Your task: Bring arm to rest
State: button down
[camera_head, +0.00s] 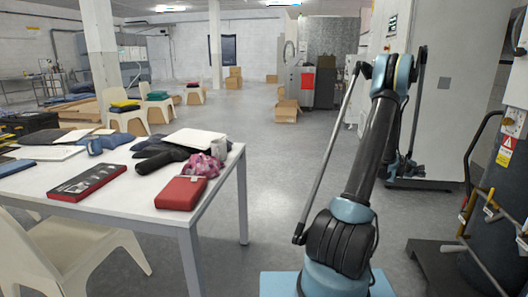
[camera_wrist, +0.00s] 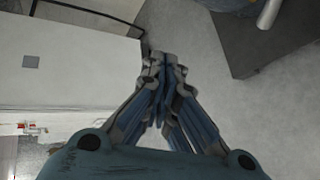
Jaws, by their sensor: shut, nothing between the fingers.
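My arm (camera_head: 365,165) rises from its blue base at the right of the head view and bends at a high elbow (camera_head: 393,75). Beyond the elbow it hangs down on the far side, with my gripper (camera_head: 405,170) low and partly hard to make out against a dark machine base. In the wrist view my gripper (camera_wrist: 163,65) has its fingers together, with nothing between them. It is over grey floor, beside a white panel at the left.
A white table (camera_head: 215,197) with a red case (camera_head: 181,193), a dark tray (camera_head: 88,182) and cloths stands at the left. A chair (camera_head: 75,250) is in front of it. A dark cylinder on a trolley (camera_head: 490,215) stands at the right. The middle floor (camera_head: 275,170) is clear.

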jog(key=s+a+r+m+y, duration=0.1)
jog(key=a+r+y, duration=0.1)
jog(key=a+r, duration=0.45)
jog(key=s+a+r+m+y, duration=0.1)
jog(key=a+r, duration=0.2)
jog(key=a, duration=0.7)
jog(key=s+a+r+m+y, duration=0.15)
jog(key=s+a, duration=0.25)
jog(key=a, duration=0.4)
jog(key=s+a+r+y, duration=0.1)
jog(key=s+a+r, duration=0.2)
jog(key=s+a, duration=0.35)
jog(key=s+a+f+m+g+y, duration=0.1)
jog(key=s+a+f+y, duration=0.2)
jog(key=s+a, duration=1.1)
jog(key=s+a+f+m+g+y, duration=0.1)
jog(key=s+a+f+y, duration=0.3)
jog(key=s+a, duration=1)
jog(key=shift+f+g, duration=0.3)
jog(key=shift+f, duration=0.4)
